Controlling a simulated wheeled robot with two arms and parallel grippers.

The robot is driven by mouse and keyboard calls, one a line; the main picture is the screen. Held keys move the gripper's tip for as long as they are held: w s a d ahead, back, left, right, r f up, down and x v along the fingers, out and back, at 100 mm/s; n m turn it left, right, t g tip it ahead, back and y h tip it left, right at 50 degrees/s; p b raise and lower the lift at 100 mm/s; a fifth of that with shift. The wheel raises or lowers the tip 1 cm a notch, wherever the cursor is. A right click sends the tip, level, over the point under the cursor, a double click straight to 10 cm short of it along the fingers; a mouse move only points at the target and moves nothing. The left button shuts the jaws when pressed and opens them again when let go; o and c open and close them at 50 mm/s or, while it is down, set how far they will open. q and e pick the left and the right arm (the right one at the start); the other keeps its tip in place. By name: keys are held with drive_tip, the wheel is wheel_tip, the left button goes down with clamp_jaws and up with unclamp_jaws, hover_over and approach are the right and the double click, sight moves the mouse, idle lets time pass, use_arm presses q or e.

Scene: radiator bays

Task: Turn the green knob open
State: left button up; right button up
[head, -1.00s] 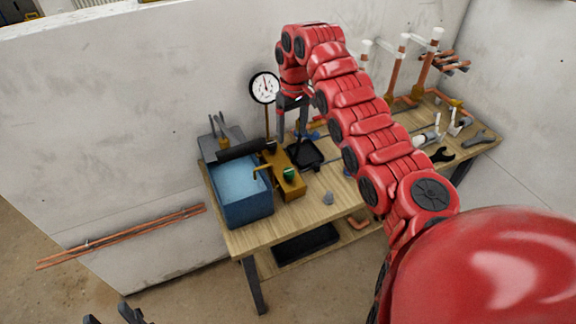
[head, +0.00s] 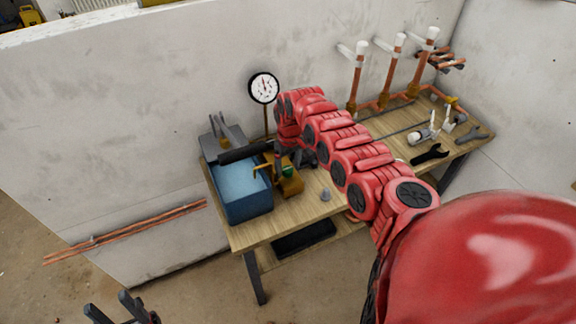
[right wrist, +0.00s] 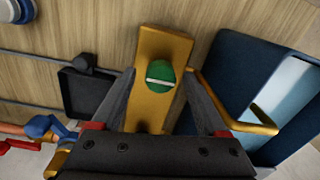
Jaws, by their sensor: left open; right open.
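The green knob (head: 287,170) sits on top of a brass block (head: 292,187) beside the blue tank. In the right wrist view the round green knob (right wrist: 160,82) has a pale bar lying crosswise over it, on the long brass block (right wrist: 158,48). My right gripper (head: 283,163) is over the block, with its fingers apart. In the right wrist view its fingertips (right wrist: 159,72) are on either side of the knob with gaps showing; whether they are down at knob height I cannot tell. My left gripper (head: 122,303) is open and empty at the lower left, away from the bench.
The blue water tank (head: 247,207), with a bent brass pipe, stands close beside the block. A pressure gauge (head: 263,87) rises behind it. A black tray (right wrist: 88,92) lies on the block's other side. Copper pipes (head: 393,73) and wrenches (head: 430,154) are farther right.

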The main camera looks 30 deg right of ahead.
clamp_jaws()
idle(0.3)
